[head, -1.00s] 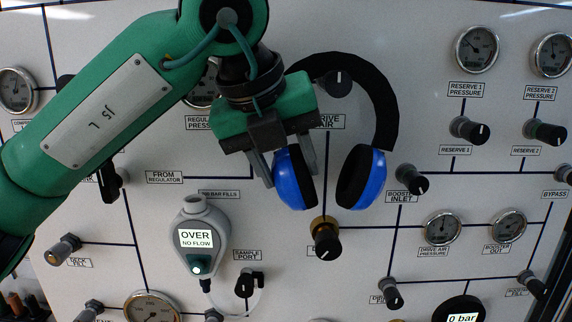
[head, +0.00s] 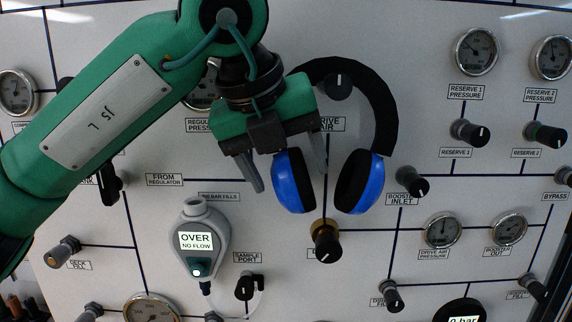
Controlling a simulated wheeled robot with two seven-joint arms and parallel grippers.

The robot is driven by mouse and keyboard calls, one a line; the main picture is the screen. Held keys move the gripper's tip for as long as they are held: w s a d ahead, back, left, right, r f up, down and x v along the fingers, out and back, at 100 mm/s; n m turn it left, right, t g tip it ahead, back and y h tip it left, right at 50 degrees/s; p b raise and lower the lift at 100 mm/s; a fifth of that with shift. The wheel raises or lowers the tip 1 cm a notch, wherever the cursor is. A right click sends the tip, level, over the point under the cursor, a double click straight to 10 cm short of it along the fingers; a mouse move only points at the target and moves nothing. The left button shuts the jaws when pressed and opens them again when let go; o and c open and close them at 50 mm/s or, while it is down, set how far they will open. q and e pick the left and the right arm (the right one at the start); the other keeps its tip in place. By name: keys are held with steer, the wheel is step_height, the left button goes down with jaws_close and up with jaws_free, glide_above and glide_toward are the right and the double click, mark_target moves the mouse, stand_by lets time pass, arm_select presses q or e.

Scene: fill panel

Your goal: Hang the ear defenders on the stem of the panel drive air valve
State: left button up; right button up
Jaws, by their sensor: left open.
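The ear defenders (head: 386,105) have a black headband and two blue cups, and are upright against the panel with the cups down. The band arches over a black valve knob (head: 338,86) above the "DRIVE AIR" label (head: 331,124), which is partly covered. Whether the band bears on that valve's stem I cannot tell. My left gripper (head: 285,178) is open at the left cup (head: 294,181), its fingers spread apart around the cup's upper left part. My right gripper is not in view.
Another valve with a brass collar (head: 325,240) sticks out just below the cups. A grey gas analyser (head: 201,240) reading "OVER NO FLOW" hangs at lower left. The booster inlet knob (head: 412,181) is close right of the cups. Several gauges and knobs cover the panel.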

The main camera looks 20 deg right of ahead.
arm_select(q)
steer(key=b+v, duration=0.4)
steer(key=v, duration=0.9)
steer(key=shift+a+r, duration=0.2)
steer(key=shift+r, duration=0.05)
steer(key=shift+s, duration=0.15)
